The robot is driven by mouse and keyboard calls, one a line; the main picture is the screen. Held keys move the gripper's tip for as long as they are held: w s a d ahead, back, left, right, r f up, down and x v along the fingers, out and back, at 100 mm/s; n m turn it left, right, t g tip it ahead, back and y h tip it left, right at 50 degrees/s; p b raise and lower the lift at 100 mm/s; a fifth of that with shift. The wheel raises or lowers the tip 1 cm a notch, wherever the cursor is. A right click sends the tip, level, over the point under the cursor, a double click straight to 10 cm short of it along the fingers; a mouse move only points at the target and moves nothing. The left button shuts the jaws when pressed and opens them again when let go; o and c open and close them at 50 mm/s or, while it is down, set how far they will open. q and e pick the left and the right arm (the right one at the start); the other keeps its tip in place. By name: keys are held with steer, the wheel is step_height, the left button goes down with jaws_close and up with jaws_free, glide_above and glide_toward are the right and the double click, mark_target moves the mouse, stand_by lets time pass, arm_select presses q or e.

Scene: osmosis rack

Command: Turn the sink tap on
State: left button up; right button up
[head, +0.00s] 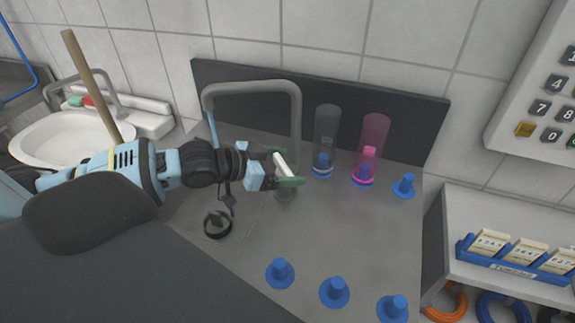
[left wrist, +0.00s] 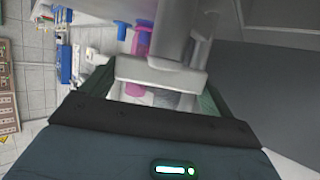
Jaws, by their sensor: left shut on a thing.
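The sink tap (head: 254,87) is a grey arched pipe rising from the grey worktop in the head view. Its upright column also shows in the left wrist view (left wrist: 180,35). My left gripper (head: 286,171) is at the lower part of the tap, shut on its pale lever handle (head: 281,160). In the left wrist view the handle (left wrist: 160,75) lies across between the fingers. The fingers hide part of the handle and the tap's lower column. My right gripper is not in view.
A clear tube (head: 326,135) and a pink tube (head: 371,145) stand right of the tap. Several blue pegs, one at the front (head: 280,272), stand on the worktop (head: 350,235). A black ring (head: 217,224) lies left. A white basin (head: 65,140) is far left.

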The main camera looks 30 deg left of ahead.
arm_select(q)
steer(key=shift+c, duration=0.2)
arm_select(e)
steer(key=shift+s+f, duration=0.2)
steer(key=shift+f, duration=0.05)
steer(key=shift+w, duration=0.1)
arm_select(q)
steer(key=o, duration=0.8)
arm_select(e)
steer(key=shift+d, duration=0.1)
arm_select(q)
steer(key=shift+a, duration=0.1)
steer(key=shift+s+a+r, duration=0.25)
steer(key=shift+s+a, duration=0.05)
steer(key=shift+s, duration=0.15)
steer(key=p+v, duration=0.3)
steer(key=v, duration=0.3)
steer(key=shift+s+a+r, duration=0.2)
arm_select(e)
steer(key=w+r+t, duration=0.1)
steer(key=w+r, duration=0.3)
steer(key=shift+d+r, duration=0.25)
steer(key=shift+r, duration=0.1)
arm_select(q)
steer(key=shift+f, duration=0.1)
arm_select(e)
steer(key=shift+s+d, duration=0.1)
